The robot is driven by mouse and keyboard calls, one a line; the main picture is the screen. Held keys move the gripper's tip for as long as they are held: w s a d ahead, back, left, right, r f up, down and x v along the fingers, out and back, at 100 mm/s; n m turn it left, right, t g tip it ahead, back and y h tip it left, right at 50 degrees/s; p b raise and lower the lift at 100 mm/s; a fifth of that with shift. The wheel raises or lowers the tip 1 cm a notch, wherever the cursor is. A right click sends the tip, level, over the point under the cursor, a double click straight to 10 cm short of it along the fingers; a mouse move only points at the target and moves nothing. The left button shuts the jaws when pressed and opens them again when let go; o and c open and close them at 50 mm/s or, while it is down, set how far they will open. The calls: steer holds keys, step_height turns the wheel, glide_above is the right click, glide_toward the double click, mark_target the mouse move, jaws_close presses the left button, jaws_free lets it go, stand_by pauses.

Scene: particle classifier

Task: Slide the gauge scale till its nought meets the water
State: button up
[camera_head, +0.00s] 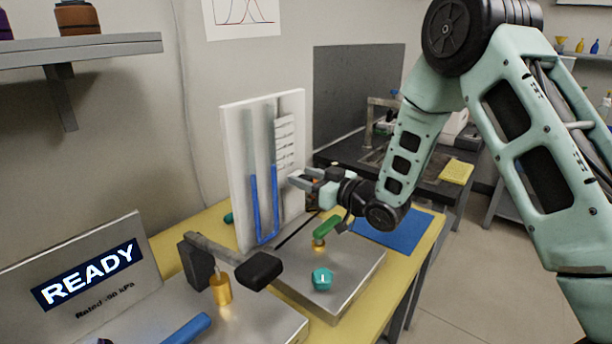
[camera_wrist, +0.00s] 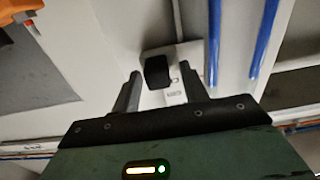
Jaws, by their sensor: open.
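The gauge is a white upright board (camera_head: 236,150) with a U-shaped tube of blue water (camera_head: 265,237). The water stands slightly higher in the right leg than in the left. The pale scale (camera_head: 285,145) with dark marks is beside the right leg; its nought cannot be read. My gripper (camera_head: 293,181) is open at the scale's lower end, facing the board. In the wrist view, a black knob (camera_wrist: 157,72) on a white slider plate (camera_wrist: 185,53) lies between my open fingertips (camera_wrist: 160,78), not gripped. The blue tube legs (camera_wrist: 264,40) run beside it.
A metal base (camera_head: 345,285) with a green-handled valve (camera_head: 327,226) and a teal knob (camera_head: 322,279) lies below my gripper. A dark-handled lever (camera_head: 259,269) and a READY display (camera_head: 88,272) are at the left. A blue mat (camera_head: 398,232) lies right.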

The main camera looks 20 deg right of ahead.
steer(key=shift+w+a, duration=0.1)
steer(key=shift+w, duration=0.05)
steer(key=shift+c, duration=0.3)
jaws_close()
steer(key=shift+r, duration=1)
steer(key=shift+o, duration=0.3)
jaws_free()
steer(key=shift+f, duration=0.1)
